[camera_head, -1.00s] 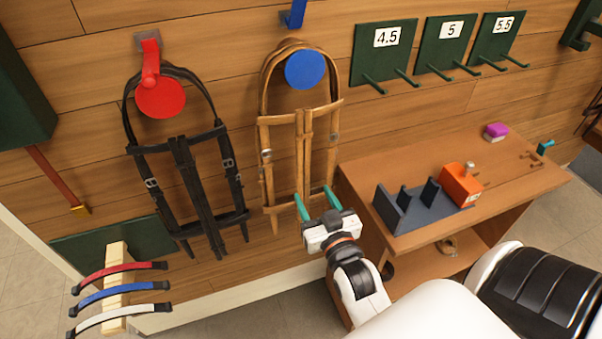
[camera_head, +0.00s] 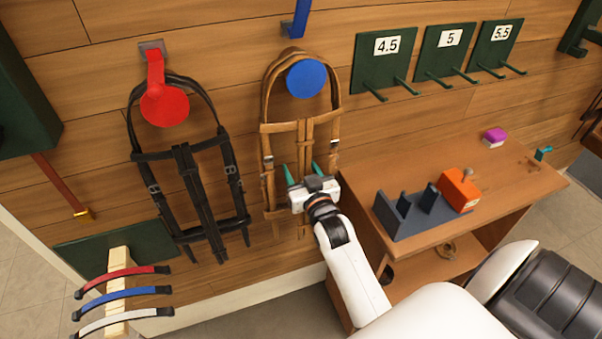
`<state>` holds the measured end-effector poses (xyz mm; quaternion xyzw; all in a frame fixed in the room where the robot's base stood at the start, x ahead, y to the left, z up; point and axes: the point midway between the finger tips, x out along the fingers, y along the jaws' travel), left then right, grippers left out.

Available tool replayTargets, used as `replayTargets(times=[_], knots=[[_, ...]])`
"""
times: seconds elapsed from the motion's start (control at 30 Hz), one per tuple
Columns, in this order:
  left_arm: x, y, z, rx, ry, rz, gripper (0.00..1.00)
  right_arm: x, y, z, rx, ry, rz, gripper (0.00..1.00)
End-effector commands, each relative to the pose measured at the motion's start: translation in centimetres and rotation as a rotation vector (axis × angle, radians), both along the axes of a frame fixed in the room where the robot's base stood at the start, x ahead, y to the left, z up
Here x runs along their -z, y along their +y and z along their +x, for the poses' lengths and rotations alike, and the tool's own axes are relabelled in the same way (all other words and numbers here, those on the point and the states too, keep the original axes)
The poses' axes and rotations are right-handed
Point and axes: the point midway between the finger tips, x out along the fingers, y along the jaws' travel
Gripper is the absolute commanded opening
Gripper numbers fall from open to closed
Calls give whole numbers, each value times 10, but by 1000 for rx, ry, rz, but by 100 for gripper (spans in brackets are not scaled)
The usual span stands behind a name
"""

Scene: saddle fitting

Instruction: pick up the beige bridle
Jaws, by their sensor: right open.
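The beige bridle (camera_head: 265,150) hangs on the wall from the hook with the blue disc (camera_head: 306,78). Its straps hang down, with a crossband near the middle. My right gripper (camera_head: 302,174) is open, with its green fingers pointing up at the lower part of the bridle. One finger is over the left-middle of the straps, the other near the right strap. My gripper body hides part of the lower straps. I cannot tell whether the fingers touch the bridle. My left gripper does not show.
A black bridle (camera_head: 190,153) hangs to the left on the hook with the red disc (camera_head: 164,104). A wooden table (camera_head: 400,165) stands to the right with an orange box (camera_head: 458,190) and a grey rack (camera_head: 404,222). Green numbered pegboards (camera_head: 386,60) are at upper right.

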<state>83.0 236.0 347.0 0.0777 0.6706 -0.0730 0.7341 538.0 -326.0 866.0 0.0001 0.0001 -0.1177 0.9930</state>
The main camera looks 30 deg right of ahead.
Motion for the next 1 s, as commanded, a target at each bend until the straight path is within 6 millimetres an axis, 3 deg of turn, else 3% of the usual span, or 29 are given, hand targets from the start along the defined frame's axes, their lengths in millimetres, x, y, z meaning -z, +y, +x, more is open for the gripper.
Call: replayTargets(times=[0.13,0.4,0.47,1.0], knots=[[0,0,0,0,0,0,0,0,0,0,0,0,0,51],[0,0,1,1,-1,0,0,0,0,-1,0,0,0,7],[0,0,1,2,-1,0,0,0,0,-1,0,0,0,0],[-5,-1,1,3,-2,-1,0,-7,0,2,-1,-4,-1,0]])
